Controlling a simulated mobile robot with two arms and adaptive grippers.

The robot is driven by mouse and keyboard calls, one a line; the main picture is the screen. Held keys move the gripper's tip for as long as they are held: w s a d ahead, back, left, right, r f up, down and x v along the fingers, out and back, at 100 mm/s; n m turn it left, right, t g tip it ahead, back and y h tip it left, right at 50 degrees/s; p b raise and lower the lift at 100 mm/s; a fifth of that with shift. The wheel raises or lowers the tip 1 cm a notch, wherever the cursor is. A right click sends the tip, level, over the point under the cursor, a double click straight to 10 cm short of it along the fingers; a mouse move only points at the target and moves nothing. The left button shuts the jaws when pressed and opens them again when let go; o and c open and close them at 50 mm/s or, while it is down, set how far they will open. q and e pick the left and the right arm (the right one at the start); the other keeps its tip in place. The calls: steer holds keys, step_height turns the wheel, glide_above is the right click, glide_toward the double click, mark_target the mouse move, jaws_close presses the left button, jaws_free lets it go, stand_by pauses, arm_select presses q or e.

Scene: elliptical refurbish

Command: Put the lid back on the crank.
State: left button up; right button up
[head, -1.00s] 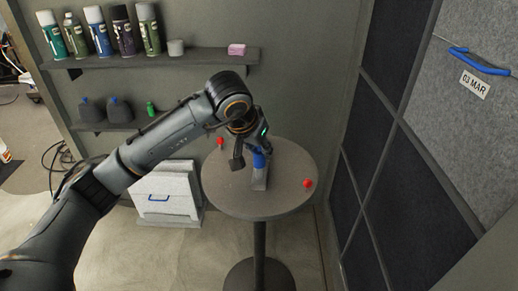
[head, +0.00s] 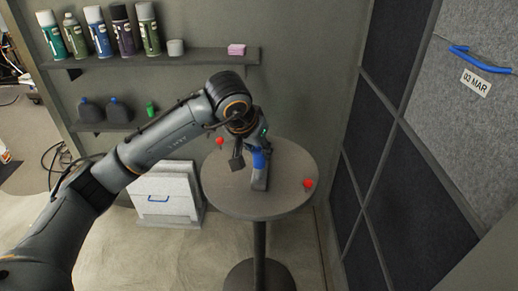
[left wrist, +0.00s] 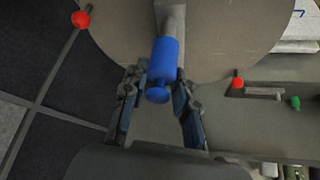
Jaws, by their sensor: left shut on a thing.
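A blue cylinder (head: 260,159) with a small round knob at its end shows between my left gripper's fingers. It also shows in the left wrist view (left wrist: 163,65). It joins or meets a long grey piece (head: 260,183) on the round table, seen at the top of the left wrist view (left wrist: 171,18). I cannot tell which of these is the lid and which the crank. My left gripper (head: 250,154) is shut on the blue cylinder, with a finger on either side in the left wrist view (left wrist: 158,90). My right gripper is out of view.
The round grey table (head: 225,195) has a red ball knob (head: 307,183) near its right edge and another (head: 220,141) at its back left. Shelves (head: 185,59) with cans and bottles hang behind. A dark panelled wall (head: 378,150) stands right. The table's front is clear.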

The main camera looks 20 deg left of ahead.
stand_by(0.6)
arm_select(q)
steer(key=o, duration=0.8)
steer(key=o, duration=0.5)
steer(key=shift+r+p, duration=1.85)
steer(key=shift+r, duration=1.65)
